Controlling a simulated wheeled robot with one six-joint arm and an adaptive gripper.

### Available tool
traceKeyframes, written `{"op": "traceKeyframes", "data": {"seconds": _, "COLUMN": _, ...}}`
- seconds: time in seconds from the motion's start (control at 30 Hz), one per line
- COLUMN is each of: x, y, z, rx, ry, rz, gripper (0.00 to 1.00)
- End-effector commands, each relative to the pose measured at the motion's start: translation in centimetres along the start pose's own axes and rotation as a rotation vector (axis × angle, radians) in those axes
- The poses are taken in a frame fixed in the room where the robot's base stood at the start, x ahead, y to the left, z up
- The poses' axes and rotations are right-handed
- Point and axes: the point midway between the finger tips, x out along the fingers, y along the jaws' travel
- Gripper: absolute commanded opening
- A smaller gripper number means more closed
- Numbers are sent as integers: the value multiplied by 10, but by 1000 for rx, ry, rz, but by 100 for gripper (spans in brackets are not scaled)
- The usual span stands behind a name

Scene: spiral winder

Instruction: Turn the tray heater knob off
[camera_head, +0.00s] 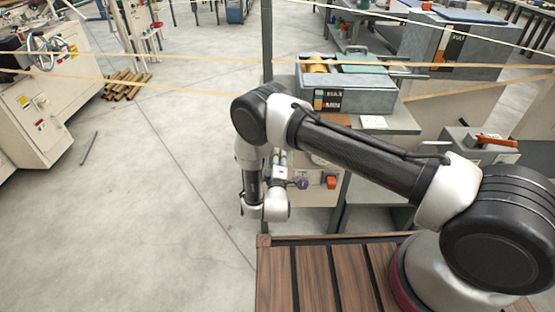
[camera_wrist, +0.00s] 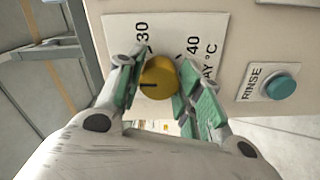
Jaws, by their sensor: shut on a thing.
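The tray heater knob (camera_wrist: 158,77) is round and yellow-brown with a dark pointer line, which points to the left in the wrist view. It sits on a pale label plate (camera_wrist: 170,27) marked 30, 40 and the partly covered "AY °C". My gripper (camera_wrist: 160,86) is shut on the knob, one green-padded finger on each side. Part of the dial's scale is hidden behind the fingers. In the head view my gripper (camera_head: 281,165) is at the beige panel under the bench, and my arm hides the knob.
A teal button (camera_wrist: 281,86) labelled RINSE is to the right of the knob. In the head view a purple control (camera_head: 303,184) and an orange-red one (camera_head: 331,182) are on the panel. A grey tank (camera_head: 350,98) stands above.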

Motion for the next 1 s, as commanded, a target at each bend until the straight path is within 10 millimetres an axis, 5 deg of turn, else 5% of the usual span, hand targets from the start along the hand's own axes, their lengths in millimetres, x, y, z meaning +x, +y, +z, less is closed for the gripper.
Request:
{"op": "traceKeyframes", "data": {"seconds": 0.67, "x": -1, "y": -1, "z": 0, "rx": -65, "ry": 1, "rz": -4, "gripper": 12}}
{"op": "traceKeyframes", "data": {"seconds": 0.7, "x": -1, "y": -1, "z": 0, "rx": -65, "ry": 1, "rz": -4, "gripper": 41}}
{"op": "traceKeyframes", "data": {"seconds": 0.8, "x": -1, "y": -1, "z": 0, "rx": -64, "ry": 1, "rz": -3, "gripper": 58}}
{"op": "traceKeyframes", "data": {"seconds": 1.0, "x": 0, "y": 0, "z": 0, "rx": -63, "ry": 0, "rz": -2, "gripper": 58}}
